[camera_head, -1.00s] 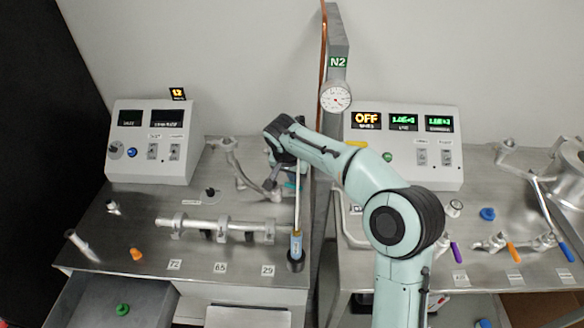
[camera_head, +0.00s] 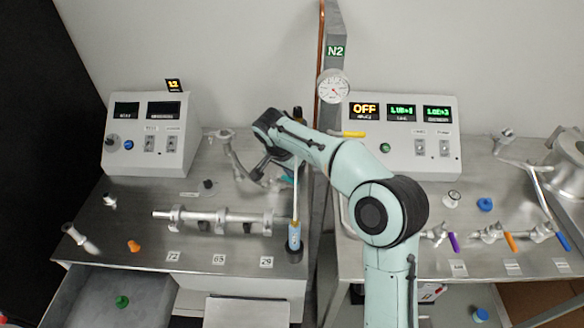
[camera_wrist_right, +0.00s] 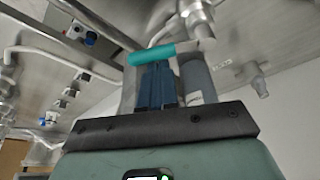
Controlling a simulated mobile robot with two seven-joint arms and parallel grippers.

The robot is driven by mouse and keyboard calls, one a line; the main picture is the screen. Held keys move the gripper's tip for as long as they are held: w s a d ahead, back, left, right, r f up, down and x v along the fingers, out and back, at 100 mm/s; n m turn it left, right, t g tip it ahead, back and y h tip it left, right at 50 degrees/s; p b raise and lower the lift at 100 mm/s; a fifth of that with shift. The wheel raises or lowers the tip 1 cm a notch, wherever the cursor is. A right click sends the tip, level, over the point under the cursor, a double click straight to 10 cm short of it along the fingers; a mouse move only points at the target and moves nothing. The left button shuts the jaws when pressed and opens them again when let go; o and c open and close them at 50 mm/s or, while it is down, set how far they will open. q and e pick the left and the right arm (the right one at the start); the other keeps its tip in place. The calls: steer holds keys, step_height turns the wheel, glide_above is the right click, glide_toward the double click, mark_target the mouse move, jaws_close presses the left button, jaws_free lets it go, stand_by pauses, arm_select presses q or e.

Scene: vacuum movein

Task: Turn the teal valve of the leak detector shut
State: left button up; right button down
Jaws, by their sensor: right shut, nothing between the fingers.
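The teal valve handle (camera_wrist_right: 165,53) lies across the top of my right gripper (camera_wrist_right: 155,75) in the right wrist view. The blue fingers are shut with nothing between them, and their tips are close under the handle; I cannot tell whether they touch. The handle meets a metal fitting (camera_wrist_right: 198,20) at its right end. In the head view my right gripper (camera_head: 260,168) reaches down at the back right of the left bench, and a bit of the teal handle (camera_head: 288,179) shows beside it, mostly hidden by my arm. My left gripper is out of view.
A grey cylinder (camera_wrist_right: 197,80) stands right beside the fingers. A horizontal metal pipe (camera_head: 215,217) crosses the left bench. The N2 post (camera_head: 337,140) with its gauge (camera_head: 333,86) rises between the benches.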

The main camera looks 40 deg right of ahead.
steer(key=shift+s+a, duration=0.2)
steer(key=shift+s+a+m+g, duration=0.25)
steer(key=shift+a+m, duration=0.2)
steer(key=shift+m, duration=0.45)
arm_select(q)
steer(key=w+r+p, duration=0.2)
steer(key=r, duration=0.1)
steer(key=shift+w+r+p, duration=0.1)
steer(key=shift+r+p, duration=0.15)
steer(key=shift+p, duration=0.15)
arm_select(e)
steer(key=a+m+g, duration=0.1)
steer(key=m, duration=0.2)
steer(key=a+m+g, duration=0.1)
steer(key=m, duration=0.2)
steer(key=a+m+g, duration=0.1)
steer(key=a+m, duration=0.1)
steer(key=shift+w+a+m, duration=0.1)
steer(key=shift+m, duration=0.3)
steer(key=shift+a, duration=0.2)
